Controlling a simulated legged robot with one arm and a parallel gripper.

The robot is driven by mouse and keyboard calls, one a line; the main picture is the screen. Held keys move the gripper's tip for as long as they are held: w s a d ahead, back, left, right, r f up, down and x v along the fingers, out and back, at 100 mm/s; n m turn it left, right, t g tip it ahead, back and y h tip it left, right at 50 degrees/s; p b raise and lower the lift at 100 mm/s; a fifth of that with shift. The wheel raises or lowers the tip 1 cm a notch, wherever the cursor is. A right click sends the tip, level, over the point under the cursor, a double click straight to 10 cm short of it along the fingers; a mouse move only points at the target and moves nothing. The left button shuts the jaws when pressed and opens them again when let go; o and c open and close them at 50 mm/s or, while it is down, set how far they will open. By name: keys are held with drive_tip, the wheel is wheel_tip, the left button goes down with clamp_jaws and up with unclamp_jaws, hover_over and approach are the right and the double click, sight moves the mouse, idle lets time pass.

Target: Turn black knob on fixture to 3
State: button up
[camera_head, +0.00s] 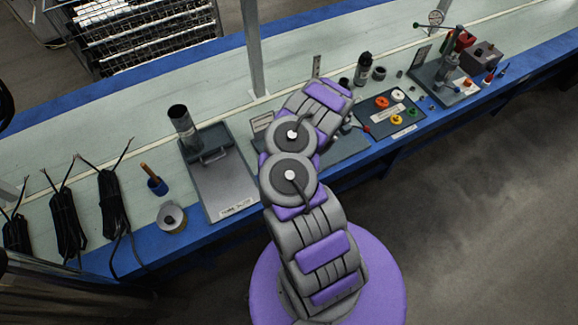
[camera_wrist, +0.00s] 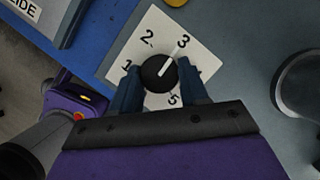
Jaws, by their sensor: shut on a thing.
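The black knob (camera_wrist: 153,77) sits on a white dial card (camera_wrist: 158,27) in the wrist view. The knob's white pointer line points up and right, toward the 3. My gripper (camera_wrist: 159,70) is shut on the knob, with one dark finger on each side. The card lies on the grey fixture plate (camera_wrist: 235,35). In the head view, my arm hides the knob, and part of the grey fixture plate (camera_head: 347,146) shows beside it.
A dark board with colored rings (camera_head: 392,114) lies to the right of my arm in the head view. A grey plate with a cylinder (camera_head: 222,185) stands to the left. Coiled black cables (camera_head: 112,205) lie at the far left. A post (camera_head: 253,50) rises behind the arm.

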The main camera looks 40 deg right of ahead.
drive_tip(key=shift+w, duration=0.15)
idle(0.4)
drive_tip(key=o, duration=1)
drive_tip(key=shift+o, duration=0.2)
drive_tip(key=shift+m, duration=0.3)
drive_tip(key=shift+r, duration=0.1)
drive_tip(key=p+v, duration=0.7)
drive_tip(key=v, duration=1)
drive_tip(key=shift+s, duration=0.25)
